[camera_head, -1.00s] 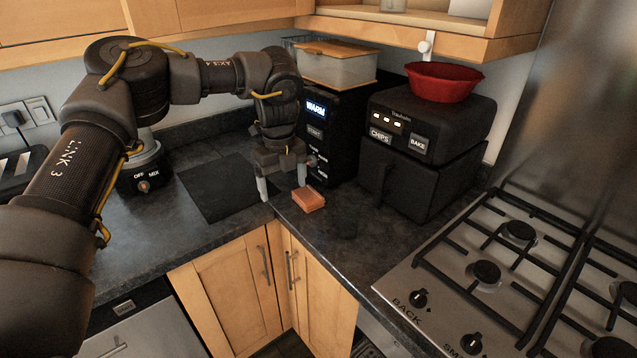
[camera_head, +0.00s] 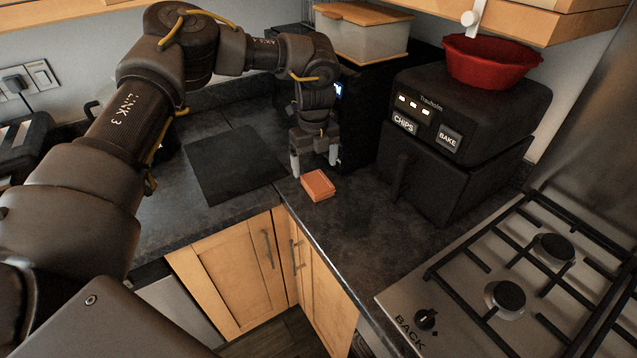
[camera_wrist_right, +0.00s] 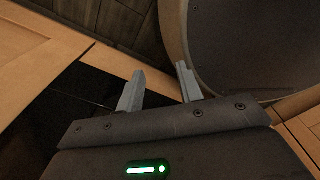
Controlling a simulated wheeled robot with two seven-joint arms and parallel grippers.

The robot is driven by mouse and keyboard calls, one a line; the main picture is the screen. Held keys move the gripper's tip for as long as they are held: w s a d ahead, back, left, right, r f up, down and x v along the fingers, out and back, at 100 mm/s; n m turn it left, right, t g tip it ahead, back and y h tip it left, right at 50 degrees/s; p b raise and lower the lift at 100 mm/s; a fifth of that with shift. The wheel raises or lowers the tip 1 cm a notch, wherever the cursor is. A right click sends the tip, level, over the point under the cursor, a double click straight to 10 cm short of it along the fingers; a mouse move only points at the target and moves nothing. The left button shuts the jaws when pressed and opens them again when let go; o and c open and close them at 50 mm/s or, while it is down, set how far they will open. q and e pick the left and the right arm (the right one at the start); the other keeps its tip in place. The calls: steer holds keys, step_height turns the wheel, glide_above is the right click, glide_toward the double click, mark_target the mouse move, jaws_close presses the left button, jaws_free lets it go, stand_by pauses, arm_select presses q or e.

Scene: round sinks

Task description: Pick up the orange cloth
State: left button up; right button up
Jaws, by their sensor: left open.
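The orange cloth (camera_head: 318,185) is a small folded block lying on the dark countertop (camera_head: 240,212) near its inner corner edge. My left gripper (camera_head: 315,170) points down just behind the cloth in the head view, with its two pale fingers apart and nothing seen between them. I cannot tell whether a finger touches the cloth. My right gripper (camera_wrist_right: 158,90) shows only in the right wrist view, its two grey fingers apart and empty, away from the counter top.
A black air fryer (camera_head: 455,140) with a red bowl (camera_head: 490,60) on top stands right of the cloth. A black appliance under a clear wooden-lidded box (camera_head: 362,35) stands behind. A gas hob (camera_head: 520,270) is at the right. A dark flat panel (camera_head: 232,165) lies left.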

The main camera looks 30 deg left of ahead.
mark_target(317, 181)
arm_select(q)
steer(key=shift+s, duration=0.2)
steer(key=shift+s+d+f+p, duration=0.1)
steer(key=shift+f+p, duration=0.15)
steer(key=shift+p, duration=0.05)
steer(key=f, duration=0.1)
steer(key=f+p, duration=0.1)
steer(key=f, duration=0.1)
steer(key=shift+w+d+f+p, duration=0.25)
steer(key=shift+d+f+p, duration=0.05)
steer(key=shift+f, duration=0.55)
arm_select(e)
steer(key=shift+w+a+r, duration=0.1)
steer(key=shift+w+r, duration=0.15)
steer(key=shift+r, duration=0.35)
steer(key=shift+w+r, duration=0.25)
steer(key=shift+r, duration=0.3)
arm_select(q)
steer(key=shift+s, duration=0.1)
steer(key=c, duration=1.1)
arm_select(e)
steer(key=shift+w, duration=0.25)
arm_select(q)
steer(key=shift+r, duration=0.1)
arm_select(e)
steer(key=shift+r, duration=0.1)
